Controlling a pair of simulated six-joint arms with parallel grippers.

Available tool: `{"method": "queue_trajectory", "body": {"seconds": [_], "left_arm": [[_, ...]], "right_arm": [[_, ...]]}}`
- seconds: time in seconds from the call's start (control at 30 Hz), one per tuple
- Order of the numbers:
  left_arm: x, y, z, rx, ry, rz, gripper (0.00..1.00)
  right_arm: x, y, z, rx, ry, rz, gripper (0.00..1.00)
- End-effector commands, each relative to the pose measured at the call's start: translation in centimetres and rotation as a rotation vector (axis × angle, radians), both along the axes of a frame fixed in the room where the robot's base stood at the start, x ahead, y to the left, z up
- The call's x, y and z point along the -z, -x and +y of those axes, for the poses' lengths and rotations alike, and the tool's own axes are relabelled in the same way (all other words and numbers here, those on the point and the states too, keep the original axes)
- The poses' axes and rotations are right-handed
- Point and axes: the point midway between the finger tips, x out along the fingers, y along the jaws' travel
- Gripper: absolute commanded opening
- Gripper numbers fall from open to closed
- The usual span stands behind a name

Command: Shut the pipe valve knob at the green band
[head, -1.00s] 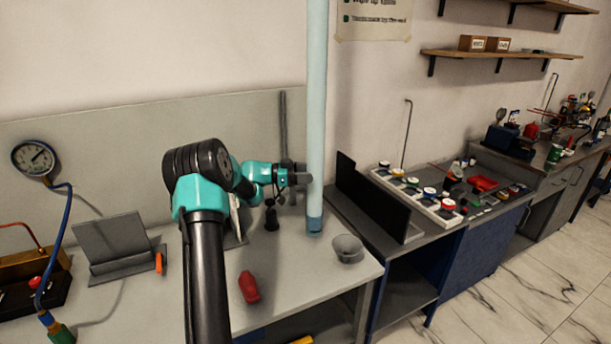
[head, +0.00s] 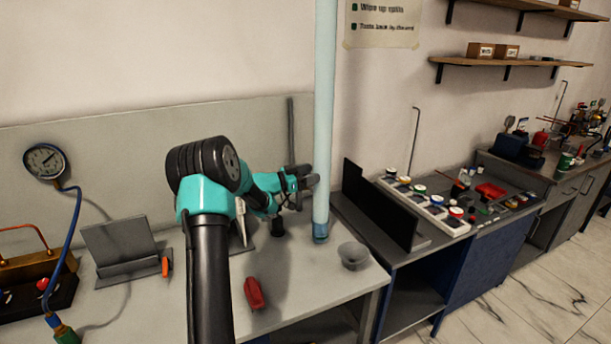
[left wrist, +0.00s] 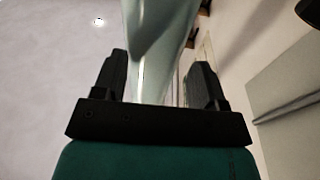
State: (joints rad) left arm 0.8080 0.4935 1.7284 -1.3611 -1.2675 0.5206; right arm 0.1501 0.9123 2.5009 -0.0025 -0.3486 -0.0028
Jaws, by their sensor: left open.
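A tall pale blue pipe (head: 323,120) stands upright on the bench, with a darker blue band (head: 320,233) at its foot. My left gripper (head: 309,185) is open just left of the pipe's lower part. In the left wrist view its two fingers (left wrist: 160,80) are apart, with the pale pipe (left wrist: 160,30) showing between and beyond them; I cannot tell whether they touch it. I cannot make out a valve knob with a green band on the pipe. A hose fitting with a green part (head: 66,334) lies at the lower left. My right gripper is not in view.
A round gauge (head: 45,161) with a blue hose stands at the left, by a grey stand (head: 122,250). A red object (head: 254,293) and a grey bowl (head: 353,256) are on the bench (head: 300,290). A dark upright panel (head: 378,204) stands right of the pipe.

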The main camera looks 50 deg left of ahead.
Motion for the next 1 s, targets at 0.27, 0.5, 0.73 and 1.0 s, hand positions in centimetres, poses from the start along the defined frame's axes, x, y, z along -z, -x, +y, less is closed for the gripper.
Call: {"method": "queue_trajectory", "body": {"seconds": [0.27, 0.5, 0.73, 1.0], "left_arm": [[2.9, 4.1, 4.2, -0.359, 0.029, 0.031, 0.66], [6.0, 9.0, 6.5, -0.578, 0.038, 0.108, 0.66], [6.4, 9.5, 6.7, -0.602, 0.038, 0.117, 0.66], [6.4, 9.2, 6.8, -0.600, 0.038, 0.116, 0.66]], "right_arm": [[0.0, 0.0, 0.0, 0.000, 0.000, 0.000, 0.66], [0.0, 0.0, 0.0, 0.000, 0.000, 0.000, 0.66], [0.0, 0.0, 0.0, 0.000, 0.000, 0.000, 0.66], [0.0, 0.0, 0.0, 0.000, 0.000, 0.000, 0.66]]}}
